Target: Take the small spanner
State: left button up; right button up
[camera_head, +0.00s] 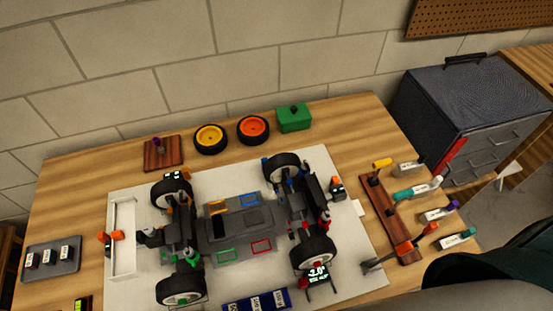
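A wooden tool rack (402,243) lies along the right side of the table. I cannot tell which of these is the small spanner. Neither of my grippers shows. A large dark rounded shape, probably my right arm, fills the lower right corner and is close to the rack's near end.
An RC car chassis (237,232) stands on a white mat (352,262) in the middle. Yellow (210,139) and orange (253,129) wheels and a green box (294,118) are behind it. A grey drawer cabinet (470,107) stands right of the table.

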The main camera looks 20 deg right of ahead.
aim_at(431, 227)
jog(key=k+l+z, duration=0.2)
jog(key=z, duration=0.15)
jog(key=k+l+z, duration=0.1)
jog(key=l+z, duration=0.25)
jog(key=l, duration=0.15)
jog(key=k+l+z, duration=0.1)
jog(key=l+z, duration=0.25)
jog(key=k+z, duration=0.1)
